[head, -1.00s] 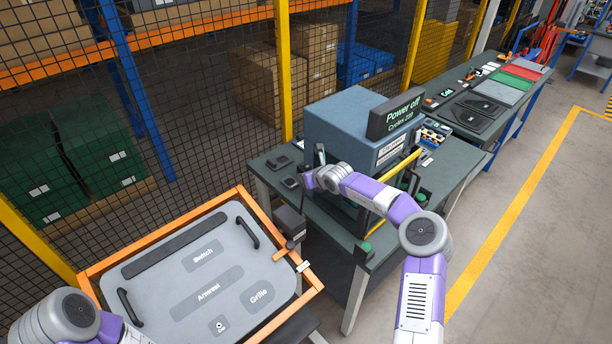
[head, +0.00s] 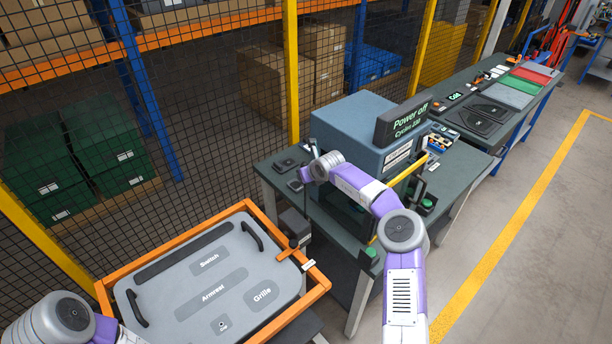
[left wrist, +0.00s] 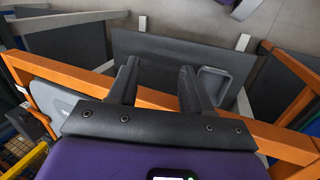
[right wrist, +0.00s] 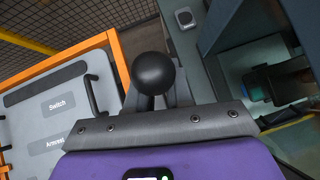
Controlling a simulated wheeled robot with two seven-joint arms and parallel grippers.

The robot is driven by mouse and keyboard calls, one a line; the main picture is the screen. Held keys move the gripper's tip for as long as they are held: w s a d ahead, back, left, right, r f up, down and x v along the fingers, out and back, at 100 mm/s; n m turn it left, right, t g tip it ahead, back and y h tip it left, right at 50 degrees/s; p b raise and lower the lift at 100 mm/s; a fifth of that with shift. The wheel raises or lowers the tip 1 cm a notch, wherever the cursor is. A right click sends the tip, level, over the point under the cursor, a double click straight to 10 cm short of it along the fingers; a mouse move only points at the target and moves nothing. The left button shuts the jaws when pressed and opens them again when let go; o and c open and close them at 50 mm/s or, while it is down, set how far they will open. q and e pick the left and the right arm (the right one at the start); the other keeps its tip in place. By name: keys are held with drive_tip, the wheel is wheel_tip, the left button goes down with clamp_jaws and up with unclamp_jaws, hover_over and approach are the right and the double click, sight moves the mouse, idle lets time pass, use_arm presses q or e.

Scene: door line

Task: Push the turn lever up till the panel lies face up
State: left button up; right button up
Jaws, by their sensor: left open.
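The grey panel (head: 190,278) lies in an orange frame (head: 122,270), its labelled face (Switch, Armrest, Grille) showing upward. It also shows in the right wrist view (right wrist: 52,132). The orange turn lever (head: 285,253) is at the frame's right side, with a dark knob (head: 293,243). In the right wrist view a black ball (right wrist: 153,72) sits in front of my right gripper (right wrist: 157,90) and covers part of its fingers. I cannot tell whether they touch it. My left gripper (left wrist: 157,80) is open and empty, over the orange frame edge.
A blue-grey machine (head: 345,125) with a "Power off" sign (head: 408,118) stands on a dark table (head: 270,175) right of the frame, close to my right arm. A mesh fence (head: 215,120) runs behind. Open floor (head: 540,210) lies at the right.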

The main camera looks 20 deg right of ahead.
drive_tip(key=o, duration=0.3)
drive_tip(key=shift+w+a+r, duration=0.15)
drive_tip(key=shift+w+r, duration=0.3)
drive_tip(key=shift+r, duration=0.1)
use_arm(q)
drive_tip(key=shift+w, duration=0.25)
use_arm(e)
drive_tip(key=shift+o, duration=0.2)
drive_tip(key=shift+f, duration=0.3)
drive_tip(key=shift+s+f, duration=0.1)
use_arm(q)
drive_tip(key=shift+f, duration=0.1)
drive_tip(key=shift+f+b, duration=0.65)
drive_tip(key=shift+b, duration=0.05)
use_arm(e)
drive_tip(key=v, duration=0.7)
drive_tip(key=shift+s+r, duration=0.15)
drive_tip(key=shift+r, duration=0.1)
use_arm(q)
drive_tip(key=shift+s, duration=0.15)
use_arm(e)
drive_tip(key=shift+f, duration=0.1)
